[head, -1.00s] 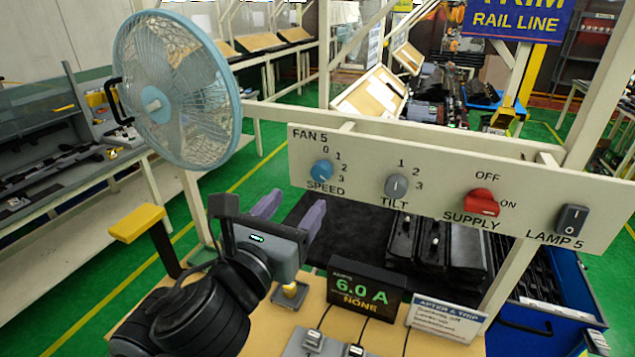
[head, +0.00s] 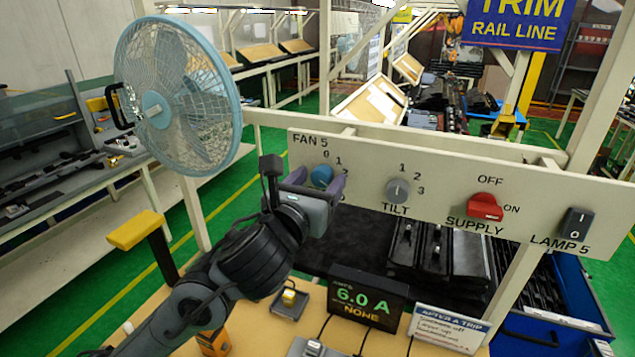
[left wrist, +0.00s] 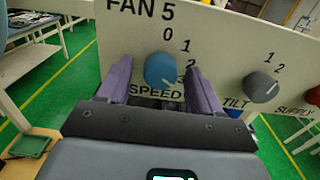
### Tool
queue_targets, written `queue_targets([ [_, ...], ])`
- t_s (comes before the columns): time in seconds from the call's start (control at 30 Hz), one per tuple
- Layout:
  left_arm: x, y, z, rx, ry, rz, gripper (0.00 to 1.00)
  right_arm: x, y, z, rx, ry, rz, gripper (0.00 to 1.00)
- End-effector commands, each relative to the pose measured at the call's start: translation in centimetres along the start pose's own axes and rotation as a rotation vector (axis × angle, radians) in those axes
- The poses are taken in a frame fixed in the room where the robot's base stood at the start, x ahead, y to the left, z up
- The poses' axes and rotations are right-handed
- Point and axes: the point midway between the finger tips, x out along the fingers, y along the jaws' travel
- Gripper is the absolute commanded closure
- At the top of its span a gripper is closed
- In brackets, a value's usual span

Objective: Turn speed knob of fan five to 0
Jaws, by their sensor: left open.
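The blue speed knob (head: 321,175) sits on the white panel (head: 450,180) under the label FAN 5, with marks 0 to 3 around it. In the left wrist view the speed knob (left wrist: 160,69) shows between my fingers, and a light pointer line on its lower right faces roughly toward the lower marks. My left gripper (head: 318,183) is open, its two purple fingers on either side of the knob; I cannot tell whether they touch it. It also shows in the left wrist view (left wrist: 160,85). The fan (head: 175,95) with a light blue rim stands at the left. My right gripper is not in view.
The grey tilt knob (head: 397,189), red supply switch (head: 485,206) and lamp switch (head: 575,223) lie to the right on the same panel. Below stand a display reading 6.0 A (head: 366,298) and a sign (head: 448,328). A yellow-topped post (head: 135,230) stands at the left.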

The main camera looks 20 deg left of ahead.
Motion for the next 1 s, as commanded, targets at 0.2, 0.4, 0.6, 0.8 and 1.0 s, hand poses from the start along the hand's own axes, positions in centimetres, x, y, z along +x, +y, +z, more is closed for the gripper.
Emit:
queue_targets([
  [0.2, -0.02, -0.01, -0.02, 0.0, 0.0, 0.0, 0.56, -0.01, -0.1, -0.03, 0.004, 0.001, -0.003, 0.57],
  [0.4, -0.02, 0.01, -0.03, -0.001, 0.001, 0.0, 0.87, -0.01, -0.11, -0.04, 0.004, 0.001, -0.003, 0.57],
  [0.6, -0.02, 0.02, -0.03, -0.009, 0.001, 0.001, 0.91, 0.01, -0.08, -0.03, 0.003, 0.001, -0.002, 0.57],
  [0.8, -0.02, 0.04, -0.04, -0.063, 0.0, 0.001, 0.91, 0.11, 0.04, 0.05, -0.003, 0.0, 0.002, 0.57],
  [1.0, -0.01, 0.02, -0.08, -0.188, 0.001, 0.001, 0.91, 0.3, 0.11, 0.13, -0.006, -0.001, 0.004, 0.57],
])
